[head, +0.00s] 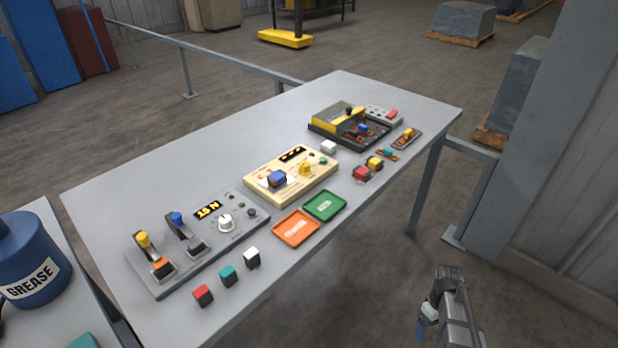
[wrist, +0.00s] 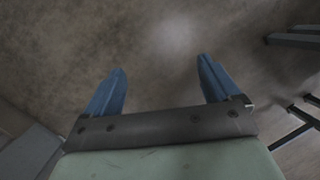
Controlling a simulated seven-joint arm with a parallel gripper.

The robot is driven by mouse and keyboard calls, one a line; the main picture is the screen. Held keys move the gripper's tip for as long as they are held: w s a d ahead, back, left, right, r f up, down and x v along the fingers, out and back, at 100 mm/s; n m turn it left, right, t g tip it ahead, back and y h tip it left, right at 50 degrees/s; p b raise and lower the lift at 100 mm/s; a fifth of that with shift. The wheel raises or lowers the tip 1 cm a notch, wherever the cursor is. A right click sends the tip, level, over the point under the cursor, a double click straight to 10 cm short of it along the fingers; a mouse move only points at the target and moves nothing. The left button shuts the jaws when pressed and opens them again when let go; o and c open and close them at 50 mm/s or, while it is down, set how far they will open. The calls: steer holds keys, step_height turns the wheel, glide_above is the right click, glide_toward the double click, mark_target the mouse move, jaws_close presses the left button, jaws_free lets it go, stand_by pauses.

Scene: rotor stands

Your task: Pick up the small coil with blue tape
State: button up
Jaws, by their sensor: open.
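Two blue-topped pieces on the table could be coils with blue tape. One (head: 277,178) sits on the cream panel (head: 252,192) at mid-table. A smaller-looking one (head: 363,128) is in the dark open-topped box (head: 318,127) at the far right; the details are too small to be sure. My gripper (head: 422,320) hangs off the table's right side, over the floor, well apart from both. In the wrist view its two blue fingers (wrist: 160,68) are spread with nothing between them, and no coil shows there.
Red (head: 361,174) and yellow (head: 375,163) pieces lie near the table's right edge. Orange (head: 296,228) and green (head: 325,206) trays sit in front of the cream panel. A grey lever panel (head: 170,280) and red, teal and white blocks are nearer. The table's far left is clear.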

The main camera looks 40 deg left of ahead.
steer(key=w+a+r+n+t, duration=0.1)
steer(key=a+r+n, duration=0.2)
steer(key=a+r, duration=0.7)
steer(key=w+a+r+n+t+y, duration=0.1)
steer(key=a+r+n, duration=0.3)
steer(key=a+r, duration=0.65)
steer(key=w+a+r+n+t, duration=0.1)
steer(key=w+a+r+n, duration=0.15)
steer(key=a+r, duration=0.75)
steer(key=s+a+r+m, duration=0.2)
steer(key=s+a+r, duration=0.3)
steer(key=a, duration=0.4)
steer(key=s+a+r+m, duration=0.1)
steer(key=s+a+r, duration=0.2)
steer(key=a+r, duration=0.4)
steer(key=s+a+r+m, duration=0.2)
steer(key=s+a+r, duration=0.25)
steer(key=a, duration=0.55)
glide_above(277, 175)
steer(key=shift+n+g+y, duration=0.25)
steer(key=shift+g+y, duration=0.05)
steer(key=shift+y, duration=0.1)
steer(key=f, duration=0.8)
steer(key=shift+w+d, duration=0.2)
steer(key=shift+s+a+f, duration=0.1)
steer(key=shift+f, duration=1.25)
steer(key=shift+s+a+f, duration=0.1)
steer(key=shift+f, duration=1.2)
steer(key=shift+c, duration=0.2)
